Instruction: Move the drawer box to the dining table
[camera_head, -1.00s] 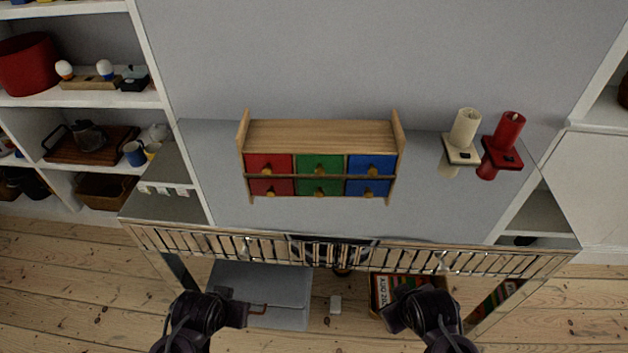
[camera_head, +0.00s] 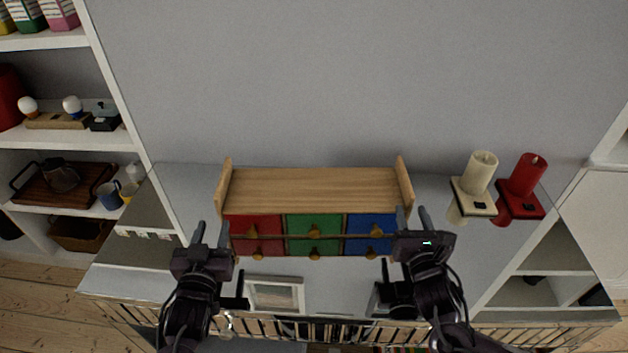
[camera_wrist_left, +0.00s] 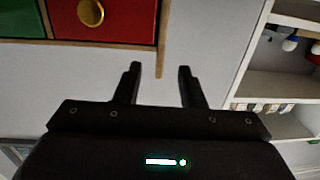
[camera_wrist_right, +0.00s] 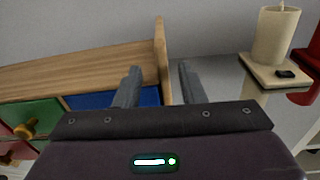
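The drawer box (camera_head: 310,188) is a wooden chest with red, green and blue drawers and round knobs, standing on a glossy reflective surface (camera_head: 330,285) against the grey wall. My left gripper (camera_head: 210,234) is open and empty at the box's left front side. In the left wrist view the box's red drawer (camera_wrist_left: 110,18) and side edge lie just ahead of the fingers. My right gripper (camera_head: 413,218) is open at the box's right side. In the right wrist view the right side panel (camera_wrist_right: 161,60) rises between the open fingers; contact cannot be told. No separate dining table is identifiable.
A cream candle (camera_head: 480,172) and a red candle (camera_head: 527,174) on square holders stand right of the box, near my right gripper. White shelves (camera_head: 60,135) with trays and cups are at the left. The surface's slatted front edge (camera_head: 130,312) is below.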

